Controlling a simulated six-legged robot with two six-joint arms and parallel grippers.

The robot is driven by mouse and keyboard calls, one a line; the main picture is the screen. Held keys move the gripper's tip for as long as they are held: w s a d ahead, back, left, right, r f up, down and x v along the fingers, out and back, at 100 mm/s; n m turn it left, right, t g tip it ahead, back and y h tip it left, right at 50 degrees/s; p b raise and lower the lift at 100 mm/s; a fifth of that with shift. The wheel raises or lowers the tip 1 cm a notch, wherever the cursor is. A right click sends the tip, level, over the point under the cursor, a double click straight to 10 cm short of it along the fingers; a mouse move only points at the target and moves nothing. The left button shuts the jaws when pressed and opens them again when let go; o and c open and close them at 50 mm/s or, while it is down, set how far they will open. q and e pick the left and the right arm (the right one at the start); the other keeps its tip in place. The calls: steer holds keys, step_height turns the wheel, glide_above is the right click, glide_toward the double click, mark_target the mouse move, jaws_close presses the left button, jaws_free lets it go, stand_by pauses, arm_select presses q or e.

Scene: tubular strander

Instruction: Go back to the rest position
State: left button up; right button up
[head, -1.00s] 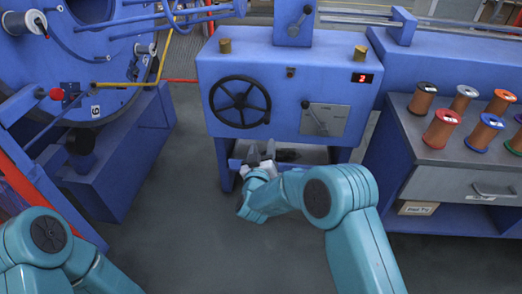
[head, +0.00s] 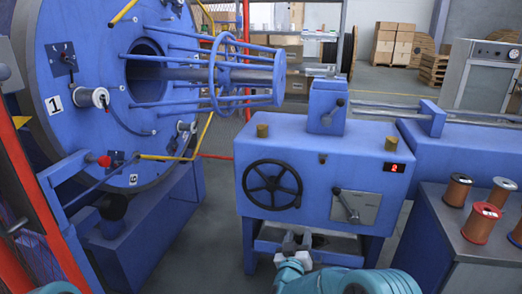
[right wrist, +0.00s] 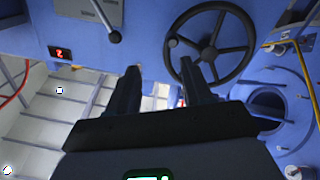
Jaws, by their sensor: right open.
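My right gripper (head: 297,240) is low in front of the blue machine cabinet (head: 318,175), at its lower opening. Its two dark fingers stand apart with nothing between them, as the right wrist view (right wrist: 160,85) also shows. My teal right arm comes in from the bottom edge of the head view. Of my left arm only a small teal piece shows at the bottom left; its gripper is out of the picture.
The cabinet carries a black handwheel (head: 272,184), a lever plate (head: 355,207) and a red display (head: 395,168). A large blue drum (head: 100,60) stands at left. Spools (head: 481,222) sit on a bench at right. Grey floor (head: 215,235) is free between drum and cabinet.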

steer(key=s+d+f+g, duration=0.2)
steer(key=s+d+f, duration=0.2)
steer(key=d+f, duration=0.3)
steer(key=s+f+g+y, duration=0.4)
steer(key=s+f, duration=0.5)
steer(key=f, duration=0.1)
steer(key=s+a+f+m+g+y, duration=0.1)
steer(key=s+a+f+g+y, duration=0.15)
steer(key=s, duration=0.65)
steer(key=s+a+f+g+y, duration=0.15)
steer(key=s+a+g, duration=0.25)
steer(key=s, duration=0.5)
steer(key=s+a+f+m+g+y, duration=0.1)
steer(key=s+a+f+g+y, duration=0.2)
steer(key=s, duration=0.6)
step_height(320, 180, up, 27)
steer(key=m+g+h+p, duration=0.1)
steer(key=p, duration=2.6)
steer(key=shift+s+d, duration=0.15)
steer(key=shift+f, duration=0.1)
